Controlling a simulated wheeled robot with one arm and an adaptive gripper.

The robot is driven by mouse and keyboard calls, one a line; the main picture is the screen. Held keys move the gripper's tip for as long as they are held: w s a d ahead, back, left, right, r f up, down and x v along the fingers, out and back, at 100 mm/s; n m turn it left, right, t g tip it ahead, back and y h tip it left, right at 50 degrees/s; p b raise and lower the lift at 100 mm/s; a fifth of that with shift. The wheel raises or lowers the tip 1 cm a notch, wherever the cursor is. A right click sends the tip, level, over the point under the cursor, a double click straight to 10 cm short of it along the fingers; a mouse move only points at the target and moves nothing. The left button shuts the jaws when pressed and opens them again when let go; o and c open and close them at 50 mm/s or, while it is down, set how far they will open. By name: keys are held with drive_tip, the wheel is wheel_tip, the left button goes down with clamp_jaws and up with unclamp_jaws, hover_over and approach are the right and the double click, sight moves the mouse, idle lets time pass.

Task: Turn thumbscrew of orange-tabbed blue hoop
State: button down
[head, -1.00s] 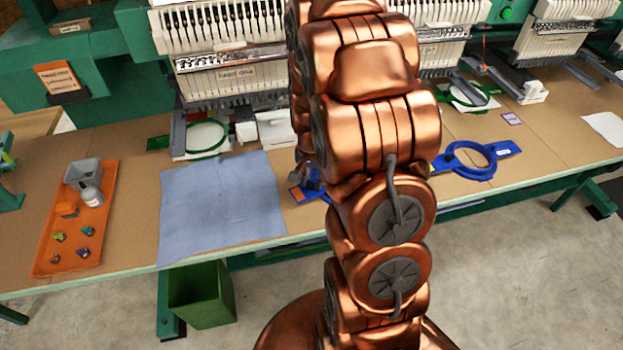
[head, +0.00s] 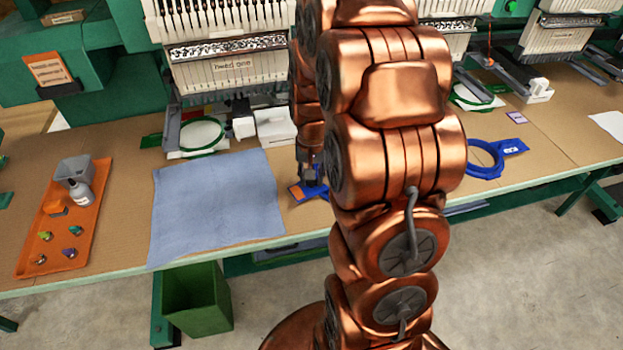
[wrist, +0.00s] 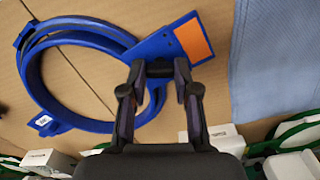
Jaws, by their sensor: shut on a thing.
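The blue hoop (wrist: 38,88) lies on the tan table in the wrist view. Its blue tab with an orange patch (wrist: 193,40) points to the upper right. In the head view its orange tab (head: 296,192) shows just right of the blue cloth, while my arm hides most of the ring. My gripper (wrist: 158,80) points down at the neck between ring and tab and is shut on the thumbscrew there. The thumbscrew itself is mostly hidden between the dark fingers. My gripper also shows in the head view (head: 312,176).
A second blue hoop (head: 487,158) lies right of my arm. The blue cloth (head: 217,208) lies to the left, then an orange tray (head: 90,226) with small parts and a bottle. Embroidery machines (head: 228,60) stand along the back, with green hoops (head: 203,134) beneath.

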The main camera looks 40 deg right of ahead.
drive_tip(key=c, duration=0.8)
unclamp_jaws()
drive_tip(key=shift+c, duration=0.2)
drive_tip(key=shift+r, duration=0.1)
wheel_tip(320, 180, up, 12)
drive_tip(key=shift+a, duration=0.1)
drive_tip(key=s+a+n+g, duration=0.1)
drive_tip(key=s+a+n, duration=0.2)
drive_tip(key=s+a, duration=0.5)
drive_tip(key=s+a+n, duration=0.4)
drive_tip(key=s+a, duration=0.5)
drive_tip(key=s, duration=0.6)
drive_tip(key=shift+s+a+g, duration=0.2)
drive_tip(key=shift+a+g, duration=0.05)
drive_tip(key=shift+g, duration=0.15)
